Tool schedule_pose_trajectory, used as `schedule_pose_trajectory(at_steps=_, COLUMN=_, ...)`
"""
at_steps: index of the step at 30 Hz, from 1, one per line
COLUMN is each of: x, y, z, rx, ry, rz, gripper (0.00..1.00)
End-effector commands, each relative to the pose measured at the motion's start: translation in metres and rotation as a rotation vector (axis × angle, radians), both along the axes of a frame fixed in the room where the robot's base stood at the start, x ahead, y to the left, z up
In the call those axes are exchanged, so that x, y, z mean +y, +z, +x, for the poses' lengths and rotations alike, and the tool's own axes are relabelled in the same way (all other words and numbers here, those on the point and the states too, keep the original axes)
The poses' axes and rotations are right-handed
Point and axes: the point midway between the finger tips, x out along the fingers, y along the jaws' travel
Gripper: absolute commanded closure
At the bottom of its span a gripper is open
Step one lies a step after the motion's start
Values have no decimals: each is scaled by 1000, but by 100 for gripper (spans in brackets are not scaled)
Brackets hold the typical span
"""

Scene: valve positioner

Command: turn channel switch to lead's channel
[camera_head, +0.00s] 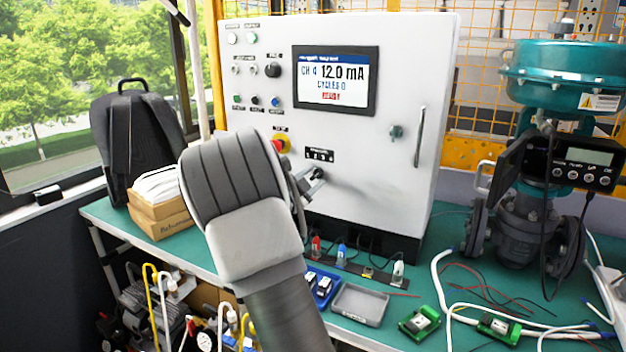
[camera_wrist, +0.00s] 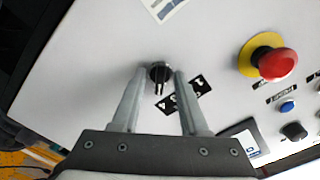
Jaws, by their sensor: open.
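The channel switch (camera_wrist: 158,72) is a black knob on the white cabinet face, under a black number label (camera_head: 320,155). In the wrist view it lies between the two fingertips of my gripper (camera_wrist: 160,78). My gripper is open around the knob, with a gap on both sides. In the head view my gripper (camera_head: 314,181) is at the cabinet front, partly hidden by my arm. The display (camera_head: 335,80) reads CH 4, 12.0 mA, CYCLES 0. Red (camera_head: 316,245), blue (camera_head: 341,253) and white (camera_head: 398,270) plugs stand at the cabinet foot. The lead's channel number is unreadable.
A red emergency button (camera_wrist: 277,64) on a yellow ring sits close to my gripper. A grey tray (camera_head: 361,304) and green circuit boards (camera_head: 420,321) lie on the green bench. A teal valve actuator (camera_head: 563,75) stands right.

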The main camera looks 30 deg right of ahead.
Motion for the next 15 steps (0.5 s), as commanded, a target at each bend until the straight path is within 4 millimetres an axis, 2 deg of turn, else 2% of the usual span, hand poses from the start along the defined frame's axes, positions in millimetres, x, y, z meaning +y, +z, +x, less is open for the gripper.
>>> schedule_pose_trajectory(at_steps=5, x=0, y=0, z=0, rx=0, ry=0, rz=0, gripper=58)
schedule_pose_trajectory(at_steps=12, x=0, y=0, z=0, rx=0, ry=0, rz=0, gripper=100)
schedule_pose_trajectory(at_steps=15, x=0, y=0, z=0, rx=0, ry=0, rz=0, gripper=100)
